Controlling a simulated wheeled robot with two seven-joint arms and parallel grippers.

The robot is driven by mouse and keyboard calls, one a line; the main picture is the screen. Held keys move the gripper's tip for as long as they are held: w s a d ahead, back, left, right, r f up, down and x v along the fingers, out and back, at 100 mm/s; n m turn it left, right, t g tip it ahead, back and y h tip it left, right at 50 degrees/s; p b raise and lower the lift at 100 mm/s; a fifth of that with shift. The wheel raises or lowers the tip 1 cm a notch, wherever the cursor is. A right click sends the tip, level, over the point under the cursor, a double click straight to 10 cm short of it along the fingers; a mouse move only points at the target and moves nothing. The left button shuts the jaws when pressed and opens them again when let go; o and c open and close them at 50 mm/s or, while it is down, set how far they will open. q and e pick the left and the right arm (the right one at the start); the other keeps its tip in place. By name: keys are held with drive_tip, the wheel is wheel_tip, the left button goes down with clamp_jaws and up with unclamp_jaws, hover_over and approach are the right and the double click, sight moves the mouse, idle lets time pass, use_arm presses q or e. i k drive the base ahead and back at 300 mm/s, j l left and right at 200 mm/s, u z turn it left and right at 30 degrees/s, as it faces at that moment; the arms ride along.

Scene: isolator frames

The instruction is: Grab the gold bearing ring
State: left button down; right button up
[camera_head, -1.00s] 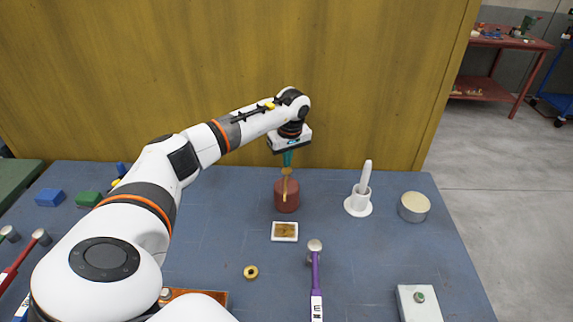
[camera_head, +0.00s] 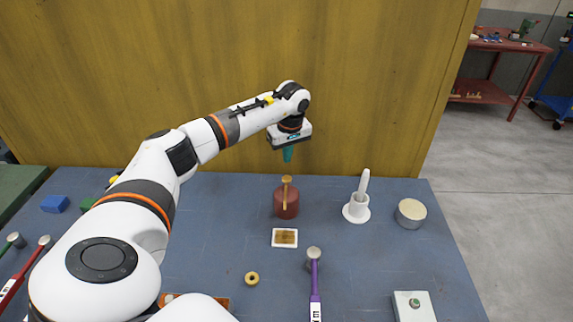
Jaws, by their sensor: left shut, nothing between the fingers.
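The gold bearing ring (camera_head: 252,278) lies flat on the blue table, in front of the white-framed tile and left of the purple hammer. My left gripper (camera_head: 288,156) is at the back of the table, pointing down above the dark red pot (camera_head: 287,206) with a brown-handled tool (camera_head: 286,188) standing in it. The gripper's teal fingers are shut and empty, with a gap between them and the tool. It is well behind the ring and apart from it. My right gripper is not in view.
A white-framed tile (camera_head: 285,238), a purple hammer (camera_head: 314,285), a white mortar with pestle (camera_head: 356,208), a round tin (camera_head: 411,213) and a button box (camera_head: 414,305) stand on the table. My left arm covers much of the left side. The table around the ring is mostly clear.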

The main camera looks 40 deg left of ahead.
sight(252, 278)
drive_tip(key=k+l, duration=0.5)
drive_tip(key=l, duration=0.15)
drive_tip(key=k+l, duration=0.5)
drive_tip(key=l, duration=0.15)
drive_tip(key=k+l, duration=0.55)
drive_tip(key=l, duration=0.1)
